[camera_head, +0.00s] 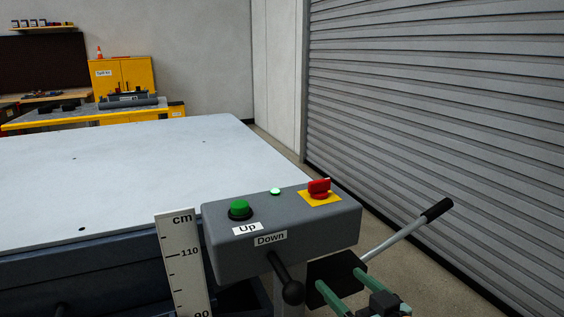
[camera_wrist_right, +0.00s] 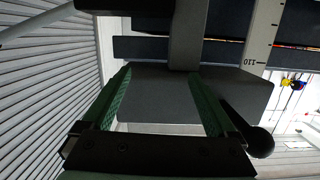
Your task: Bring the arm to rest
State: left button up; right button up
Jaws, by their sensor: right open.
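My right gripper (camera_head: 340,280) is at the lower right of the head view, just below and in front of the grey control box (camera_head: 330,222). Its two green fingers point up toward the box. In the right wrist view the fingers (camera_wrist_right: 158,80) stand wide apart, with nothing held between them. The grey box (camera_wrist_right: 160,92) shows behind and between them; I cannot tell whether they touch it. My left gripper is in neither view.
The box carries a green button (camera_head: 239,208), a red switch (camera_head: 319,187) and a black-knobbed lever (camera_head: 288,278). A grey handle with black grip (camera_head: 405,230) sticks out right. A centimetre scale (camera_head: 182,262) stands left. The large pale lift table (camera_head: 120,180) is bare.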

jog(key=s+d+f+g+h, duration=0.1)
jog(key=s+f+g, duration=0.1)
jog(key=s+f, duration=0.9)
jog(key=s+f+g+h, duration=0.2)
jog(key=s+f, duration=0.6)
jog(key=f, duration=0.6)
pick_arm(q)
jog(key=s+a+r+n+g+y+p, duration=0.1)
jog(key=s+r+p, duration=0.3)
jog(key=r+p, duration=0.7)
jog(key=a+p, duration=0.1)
jog(key=p, duration=0.8)
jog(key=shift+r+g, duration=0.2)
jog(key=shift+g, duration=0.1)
pick_arm(e)
notch_tip(320, 180, up, 12)
jog(key=s+d+m+g, duration=0.1)
jog(key=s+d, duration=0.1)
jog(key=s, duration=0.1)
jog(key=shift+d+f+m+g, duration=0.2)
jog(key=shift+m+g, duration=0.1)
jog(key=shift+m, duration=0.1)
